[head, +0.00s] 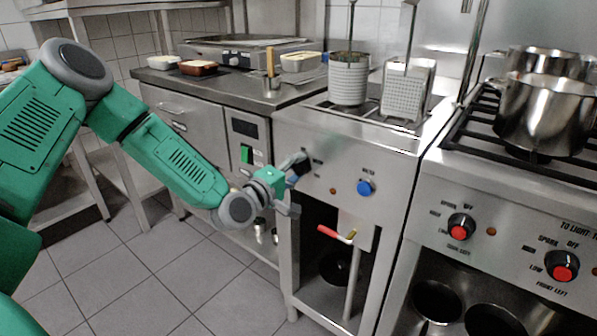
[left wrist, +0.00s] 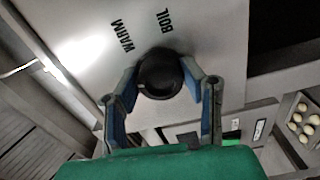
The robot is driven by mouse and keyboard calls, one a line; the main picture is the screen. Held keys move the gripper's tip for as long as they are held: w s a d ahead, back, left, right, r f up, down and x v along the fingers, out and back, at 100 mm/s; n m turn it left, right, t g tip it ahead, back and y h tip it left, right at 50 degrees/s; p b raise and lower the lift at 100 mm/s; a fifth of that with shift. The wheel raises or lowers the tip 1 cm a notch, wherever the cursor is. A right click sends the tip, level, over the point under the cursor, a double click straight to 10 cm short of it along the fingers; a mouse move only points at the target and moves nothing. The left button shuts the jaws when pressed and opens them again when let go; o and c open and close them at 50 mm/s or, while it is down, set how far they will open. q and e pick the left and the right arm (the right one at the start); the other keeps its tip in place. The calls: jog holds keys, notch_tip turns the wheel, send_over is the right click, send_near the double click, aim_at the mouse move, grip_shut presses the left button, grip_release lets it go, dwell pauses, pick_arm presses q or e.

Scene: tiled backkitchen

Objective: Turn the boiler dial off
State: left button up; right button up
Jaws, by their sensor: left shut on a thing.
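The boiler (head: 343,147) is a steel unit with baskets in its top. Its black round dial (left wrist: 160,73) sits on the front panel, with the labels WARM and BOIL printed beside it in the left wrist view. My left gripper (head: 297,178) reaches the panel's left part. In the left wrist view my left gripper (left wrist: 161,88) has one finger on each side of the dial and is shut on it. In the head view the gripper largely hides the dial. My right gripper is not in view.
A blue knob (head: 365,187) and a red-handled valve (head: 336,234) are on the boiler front, right of my gripper. A stove with red-centred knobs and steel pots (head: 546,112) stands at the right. A steel counter (head: 228,86) with food trays is at the left.

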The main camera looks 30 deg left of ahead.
pick_arm(q)
jog(key=shift+a+f+n+b, duration=0.15)
jog(key=shift+n+b, duration=0.2)
jog(key=shift+n, duration=0.55)
jog(key=shift+a+f+n+b, duration=0.1)
jog(key=shift+n+b, duration=0.25)
jog(key=shift+n, duration=0.55)
jog(key=shift+s+d, duration=0.1)
jog(key=o, duration=1.1)
jog(key=shift+c, duration=0.2)
jog(key=shift+o, duration=0.4)
jog(key=shift+a, duration=0.2)
